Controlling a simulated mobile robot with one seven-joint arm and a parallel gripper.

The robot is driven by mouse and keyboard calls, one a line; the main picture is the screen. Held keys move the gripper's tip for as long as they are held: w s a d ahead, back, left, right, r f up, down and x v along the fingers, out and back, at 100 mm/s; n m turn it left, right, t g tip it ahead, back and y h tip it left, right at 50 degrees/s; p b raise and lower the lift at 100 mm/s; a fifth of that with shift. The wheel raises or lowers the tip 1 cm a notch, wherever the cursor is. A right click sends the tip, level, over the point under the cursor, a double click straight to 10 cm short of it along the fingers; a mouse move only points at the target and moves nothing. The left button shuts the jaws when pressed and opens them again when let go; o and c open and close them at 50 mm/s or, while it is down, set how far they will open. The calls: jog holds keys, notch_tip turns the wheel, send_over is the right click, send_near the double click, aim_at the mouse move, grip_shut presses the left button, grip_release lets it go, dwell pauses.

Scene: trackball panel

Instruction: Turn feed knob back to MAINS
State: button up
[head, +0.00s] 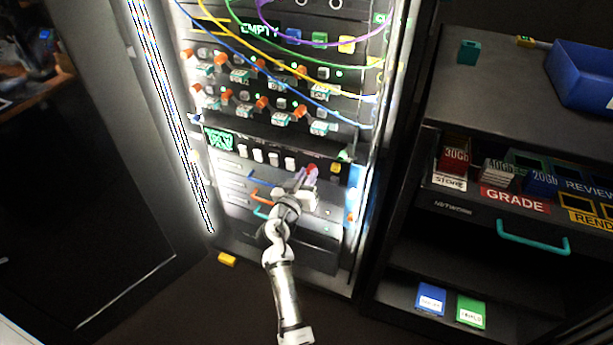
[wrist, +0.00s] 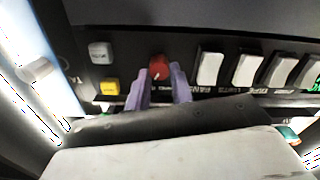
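The feed knob is a red round knob (wrist: 159,67) with a pale pointer mark on its lower left side, on the dark panel strip in the wrist view. In the head view the red knob (head: 312,168) shows just past my gripper (head: 304,178). In the wrist view my gripper (wrist: 160,83) has its two purple fingers apart, one on each side of the knob's lower part. Nothing is held away from the panel. Whether the fingertips touch the knob is not clear. The lettering below the knob is partly hidden by the fingers, and I cannot read MAINS.
A grey button (wrist: 101,52) and a yellow button (wrist: 109,87) sit left of the knob in the wrist view. Several white rocker switches (wrist: 210,69) stand to its right. Coloured cables (head: 245,50) hang across the rack above. A shelf unit (head: 455,90) stands at the right.

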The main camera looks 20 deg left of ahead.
grip_shut()
jog(key=n, duration=0.4)
jog(key=shift+n, duration=0.4)
jog(key=n, duration=0.4)
jog(key=shift+f+n+p, duration=0.15)
jog(key=shift+n+p, duration=0.45)
jog(key=shift+n, duration=1)
jog(key=o, duration=0.7)
grip_release()
jog(key=shift+a, duration=0.1)
